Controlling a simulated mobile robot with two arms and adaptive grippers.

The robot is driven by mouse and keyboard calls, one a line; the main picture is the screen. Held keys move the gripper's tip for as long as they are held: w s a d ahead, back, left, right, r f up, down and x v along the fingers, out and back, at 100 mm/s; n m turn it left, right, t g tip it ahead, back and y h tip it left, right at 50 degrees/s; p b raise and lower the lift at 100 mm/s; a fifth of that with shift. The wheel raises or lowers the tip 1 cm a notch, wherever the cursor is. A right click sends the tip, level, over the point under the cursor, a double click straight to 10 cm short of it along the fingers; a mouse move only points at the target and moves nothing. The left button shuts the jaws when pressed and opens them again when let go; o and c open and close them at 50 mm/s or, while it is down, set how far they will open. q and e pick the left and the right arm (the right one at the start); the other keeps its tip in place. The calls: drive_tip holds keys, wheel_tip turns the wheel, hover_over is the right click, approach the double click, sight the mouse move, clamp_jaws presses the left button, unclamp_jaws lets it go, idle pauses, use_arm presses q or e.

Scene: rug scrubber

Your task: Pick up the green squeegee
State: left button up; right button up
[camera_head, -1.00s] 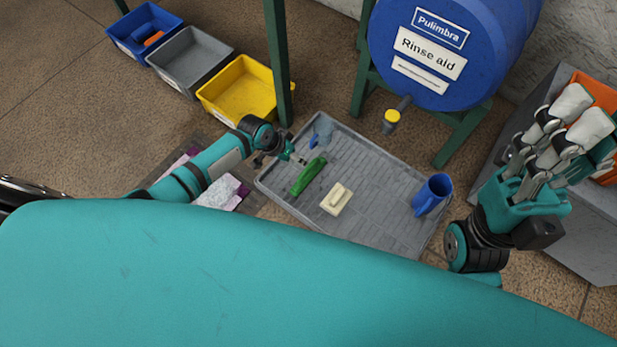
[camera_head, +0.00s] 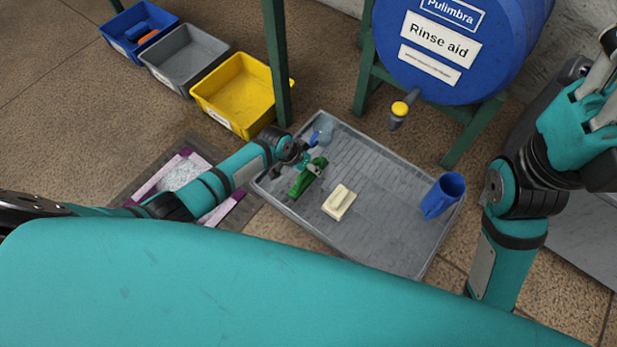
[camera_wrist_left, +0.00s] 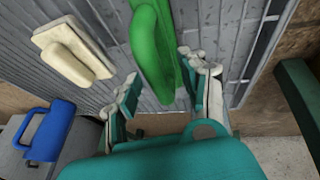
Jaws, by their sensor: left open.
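The green squeegee (camera_head: 301,185) lies on the grey tray (camera_head: 395,190), towards its left side. My left gripper (camera_head: 311,166) is over its far end in the head view. In the left wrist view the squeegee's green body (camera_wrist_left: 152,45) lies between the open fingers of my left gripper (camera_wrist_left: 165,80), close to the right one. I cannot tell whether either finger touches it. My right gripper (camera_head: 603,80) is raised at the right edge, partly out of frame, far from the squeegee; its fingertips are cut off.
A cream float (camera_head: 339,202) lies right of the squeegee, and a blue jug (camera_head: 443,195) stands at the tray's right. A small blue item (camera_head: 322,132) is beyond my left gripper. Yellow (camera_head: 240,93) and grey bins stand left.

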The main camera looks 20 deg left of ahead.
use_arm(q)
drive_tip(key=shift+c, duration=0.3)
clamp_jaws()
idle(0.3)
